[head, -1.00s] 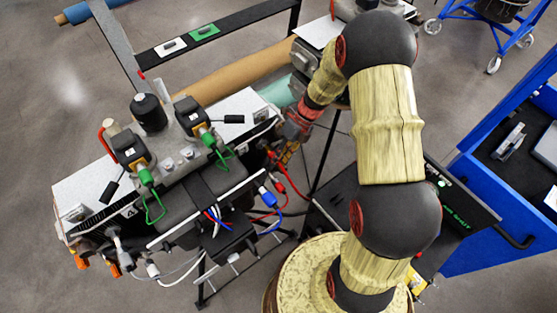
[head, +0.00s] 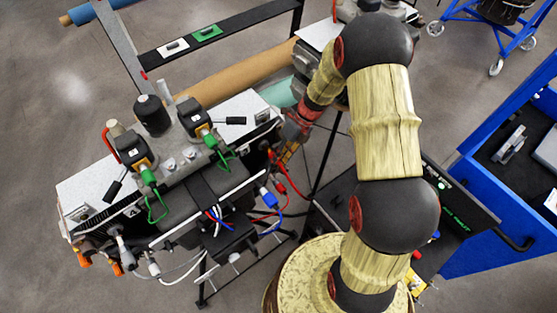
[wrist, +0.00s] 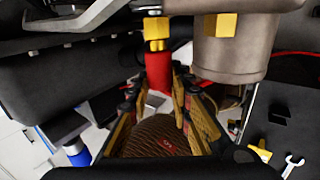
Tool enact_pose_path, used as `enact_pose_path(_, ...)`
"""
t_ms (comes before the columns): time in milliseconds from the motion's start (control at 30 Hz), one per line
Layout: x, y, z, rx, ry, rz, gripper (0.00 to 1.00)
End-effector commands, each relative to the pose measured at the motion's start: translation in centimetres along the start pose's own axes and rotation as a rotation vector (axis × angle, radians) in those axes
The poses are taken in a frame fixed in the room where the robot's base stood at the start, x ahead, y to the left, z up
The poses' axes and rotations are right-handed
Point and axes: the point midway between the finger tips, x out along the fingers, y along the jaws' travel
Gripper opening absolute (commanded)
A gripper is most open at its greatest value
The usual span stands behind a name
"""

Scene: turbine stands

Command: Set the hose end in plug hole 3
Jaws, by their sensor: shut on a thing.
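My gripper (wrist: 158,88) is shut on the red hose end (wrist: 158,73), which stands between the fingertips in the wrist view. A brass fitting (wrist: 157,32) sits directly above the red part; I cannot tell whether they are joined or only in line. In the head view my gripper (head: 293,130) is at the right end of the turbine stand (head: 95,188), and the hose end is too small to make out there. I cannot identify plug hole 3; a "4" marking shows on the stand's front.
A grey cylinder (wrist: 232,48) with a brass nut is close right of the hose end. Red and blue hoses (head: 268,198) hang from the stand's right side. A black panel (head: 465,215) and blue cabinet (head: 470,245) stand to the right. Open floor lies left.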

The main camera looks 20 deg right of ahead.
Motion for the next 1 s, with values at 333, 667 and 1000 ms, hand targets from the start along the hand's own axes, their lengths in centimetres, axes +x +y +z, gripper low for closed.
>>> enact_pose_path(333, -0.33, 0.05, 1.02, -0.003, -0.014, -0.006, 0.00)
enact_pose_path(667, -0.27, 0.05, 0.87, -0.003, -0.010, -0.005, 0.32)
enact_pose_path(1000, -0.14, 0.03, 0.61, -0.001, -0.006, -0.002, 0.42)
